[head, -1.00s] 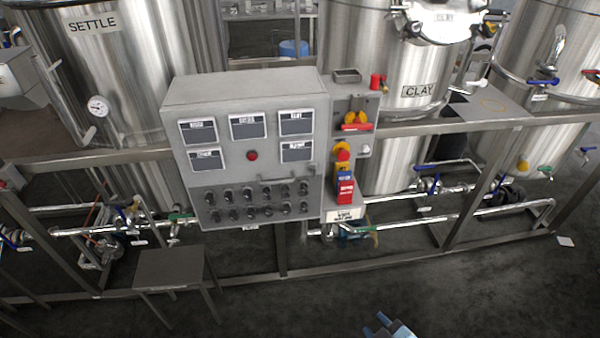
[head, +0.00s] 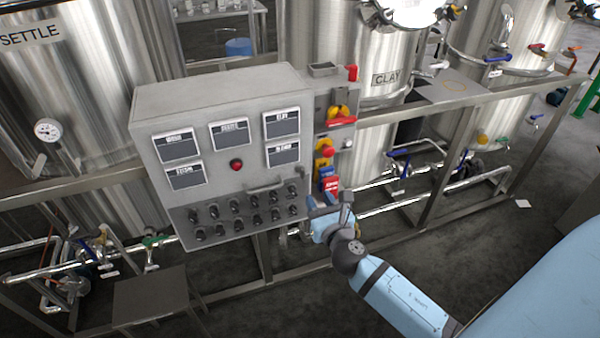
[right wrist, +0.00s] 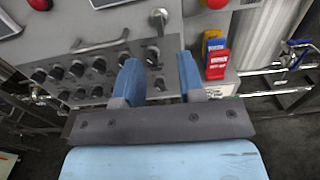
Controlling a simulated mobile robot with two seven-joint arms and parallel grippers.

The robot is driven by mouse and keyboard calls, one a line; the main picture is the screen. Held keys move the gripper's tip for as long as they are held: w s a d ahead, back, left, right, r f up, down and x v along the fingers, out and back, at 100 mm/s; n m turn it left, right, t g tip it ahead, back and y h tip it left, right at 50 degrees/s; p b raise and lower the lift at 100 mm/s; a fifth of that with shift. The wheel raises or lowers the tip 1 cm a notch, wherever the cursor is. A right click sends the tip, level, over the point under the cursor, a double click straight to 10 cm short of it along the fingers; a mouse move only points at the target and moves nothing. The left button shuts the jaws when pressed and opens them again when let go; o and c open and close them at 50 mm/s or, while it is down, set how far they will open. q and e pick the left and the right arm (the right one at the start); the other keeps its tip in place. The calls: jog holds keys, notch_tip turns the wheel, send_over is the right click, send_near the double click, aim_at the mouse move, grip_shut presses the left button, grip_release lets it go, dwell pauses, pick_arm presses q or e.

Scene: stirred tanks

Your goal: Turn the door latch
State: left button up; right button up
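The grey control cabinet (head: 215,95) stands in the middle of the head view. Its door carries a bar handle (head: 263,187), which also shows in the right wrist view (right wrist: 100,43). A small metal latch (right wrist: 158,20) sits right of that handle in the right wrist view, beyond my fingertips. My right gripper (head: 331,203) is at the cabinet's lower right corner in the head view. In the right wrist view my right gripper (right wrist: 159,72) is open, its two blue fingers apart with nothing between them. My left gripper is not in view.
Rows of black knobs (head: 235,208) cover the cabinet's lower panel. Red, yellow and blue switches (head: 325,160) and tags (right wrist: 217,62) stand close to the right. A metal rail (head: 400,112) and pipes run behind. A low metal stand (head: 150,297) is at lower left.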

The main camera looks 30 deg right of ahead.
aim_at(304, 174)
jog(key=p+x, duration=0.1)
jog(key=x, duration=0.9)
jog(key=shift+w+a, duration=0.15)
jog(key=shift+w, duration=0.05)
grip_shut()
